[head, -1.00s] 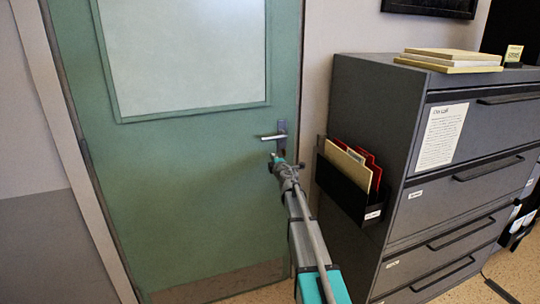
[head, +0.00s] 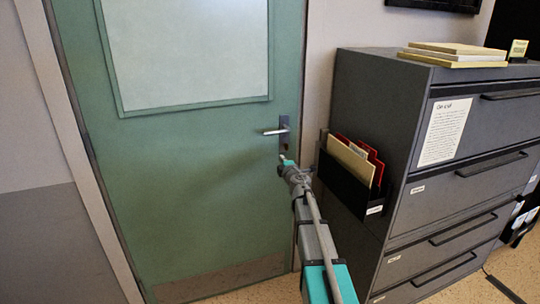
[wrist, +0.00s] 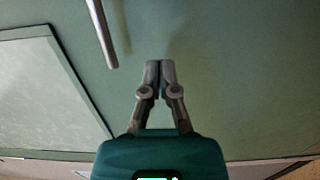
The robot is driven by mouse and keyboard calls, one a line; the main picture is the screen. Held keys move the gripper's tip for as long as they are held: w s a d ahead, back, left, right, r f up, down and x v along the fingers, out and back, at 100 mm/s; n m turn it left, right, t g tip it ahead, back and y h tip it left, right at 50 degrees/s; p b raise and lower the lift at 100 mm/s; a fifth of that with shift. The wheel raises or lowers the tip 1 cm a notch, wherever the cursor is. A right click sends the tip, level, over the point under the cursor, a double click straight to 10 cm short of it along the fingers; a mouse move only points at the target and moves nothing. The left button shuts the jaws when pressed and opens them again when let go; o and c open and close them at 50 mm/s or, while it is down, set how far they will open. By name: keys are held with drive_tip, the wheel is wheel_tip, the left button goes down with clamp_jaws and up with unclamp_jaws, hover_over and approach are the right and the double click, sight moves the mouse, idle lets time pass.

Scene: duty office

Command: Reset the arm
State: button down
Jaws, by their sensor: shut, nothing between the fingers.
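My gripper (head: 284,160) is in front of the green door, a little below the silver lever handle (head: 276,131) in the head view. In the wrist view my gripper (wrist: 160,66) has its fingertips together with nothing between them. The handle (wrist: 103,36) shows there at the upper left, apart from the fingers. The green door (head: 200,190) looks shut in its frame, with a pale panel (head: 188,50) in its upper part.
A dark grey filing cabinet (head: 395,130) stands close on the right. A black wall pocket (head: 346,184) with folders is on its side, near my arm. Books (head: 455,55) lie on top. Clear door surface and wall lie to the left.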

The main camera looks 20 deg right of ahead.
drive_tip(key=s+a+f+m+g+h, duration=0.1)
drive_tip(key=s+f+m+g+h, duration=0.3)
drive_tip(key=s+m, duration=0.4)
drive_tip(key=s+a+f+m+g+h, duration=0.2)
drive_tip(key=s+f+m+g, duration=0.3)
drive_tip(key=s+f+m, duration=0.15)
drive_tip(key=s+a+f+m+g+y, duration=0.1)
drive_tip(key=s+a+f+g+y, duration=0.25)
drive_tip(key=s+a, duration=0.55)
drive_tip(key=s+a+f+m+g+y, duration=0.25)
drive_tip(key=s+a+f+g, duration=0.3)
drive_tip(key=s, duration=0.55)
wheel_tip(320, 180, up, 17)
drive_tip(key=s+a+y+p, duration=0.1)
drive_tip(key=p, duration=1.5)
drive_tip(key=shift+a+f+n, duration=0.2)
drive_tip(key=shift+a+n, duration=0.1)
drive_tip(key=shift+a, duration=0.05)
